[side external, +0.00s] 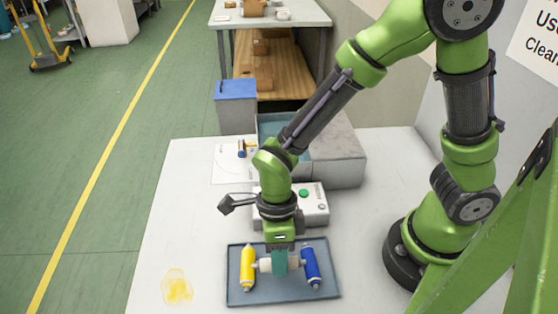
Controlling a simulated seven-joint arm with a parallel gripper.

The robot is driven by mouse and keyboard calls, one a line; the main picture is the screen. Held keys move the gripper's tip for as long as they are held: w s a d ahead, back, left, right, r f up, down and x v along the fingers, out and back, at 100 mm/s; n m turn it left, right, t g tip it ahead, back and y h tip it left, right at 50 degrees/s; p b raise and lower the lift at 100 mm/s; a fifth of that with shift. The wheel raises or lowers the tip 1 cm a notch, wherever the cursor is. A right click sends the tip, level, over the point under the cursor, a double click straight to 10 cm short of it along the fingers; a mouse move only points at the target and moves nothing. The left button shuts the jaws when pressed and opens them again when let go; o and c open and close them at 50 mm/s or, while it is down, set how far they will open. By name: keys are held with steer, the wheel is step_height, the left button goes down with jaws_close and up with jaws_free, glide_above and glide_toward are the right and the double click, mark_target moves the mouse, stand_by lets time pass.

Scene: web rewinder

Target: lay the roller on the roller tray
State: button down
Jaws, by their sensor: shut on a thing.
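My gripper (280,262) points down over the dark blue-grey tray (275,298) in the lower middle of the side external view. Its teal fingers are shut on a pale, short cylindrical roller (265,265), which lies crosswise and shows on both sides of them. A yellow roller (247,268) with grey ends lies in the tray to the left. A blue roller (311,267) with grey ends lies to the right, slightly tilted. The pale roller sits between these two. I cannot tell whether it touches them or the tray floor; the fingers hide its middle.
A grey machine box with a green button (303,193) stands just behind the tray. A white sheet (226,168) with a small blue-ended item (241,149) lies farther back. A yellow stain (177,288) marks the white table at left. The table's left side is otherwise clear.

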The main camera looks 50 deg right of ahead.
steer(key=shift+f, duration=0.45)
steer(key=c, duration=0.9)
jaws_free()
steer(key=shift+r, duration=0.6)
steer(key=v, duration=1.1)
steer(key=d+r+n+t, duration=0.4)
steer(key=d+n, duration=0.3)
steer(key=n, duration=0.4)
steer(key=d+r+n+t, duration=0.5)
steer(key=d+n, duration=0.3)
steer(key=n, duration=0.4)
steer(key=shift+s+d+r, duration=0.25)
steer(key=shift+s+r, duration=0.05)
steer(key=shift+r, duration=0.6)
